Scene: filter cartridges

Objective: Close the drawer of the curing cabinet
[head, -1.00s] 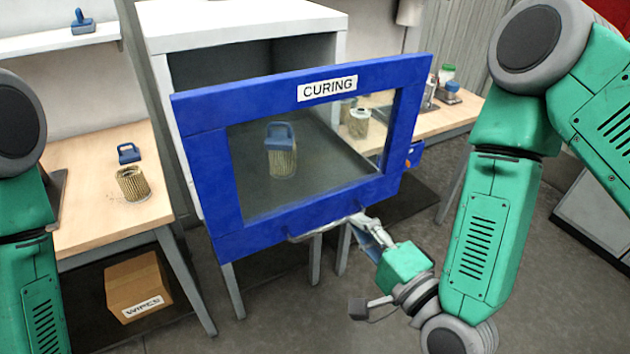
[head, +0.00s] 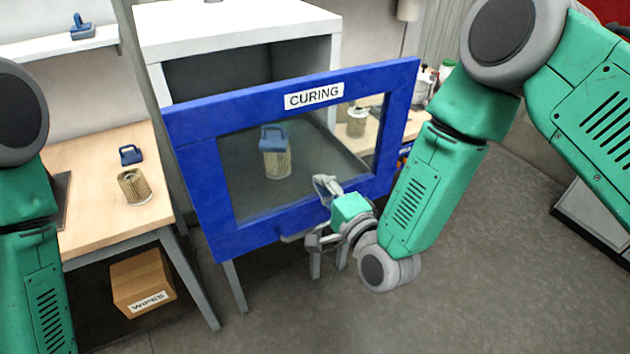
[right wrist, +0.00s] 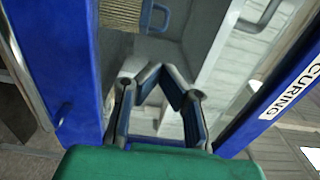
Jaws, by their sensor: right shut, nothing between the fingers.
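The curing cabinet (head: 240,24) is white, and its drawer stands pulled out toward me. The drawer's blue front (head: 190,165) carries a CURING label (head: 314,96) and a clear window. A grey handle (head: 292,238) shows at its lower edge, partly hidden by my right gripper. Through the window I see a pleated filter cartridge (head: 277,164) with a blue handled cap in the drawer. My right gripper (head: 326,184) is shut and empty in front of the window's lower part. In the right wrist view its fingertips (right wrist: 163,76) meet before the window; contact is unclear. My left gripper is out of view.
A wooden bench (head: 95,215) at left holds another cartridge (head: 134,187) and a blue cap (head: 131,154). A WIPES box (head: 142,283) sits beneath it. Another bench with a cartridge (head: 357,122) stands behind at right. Open floor (head: 480,230) lies at right.

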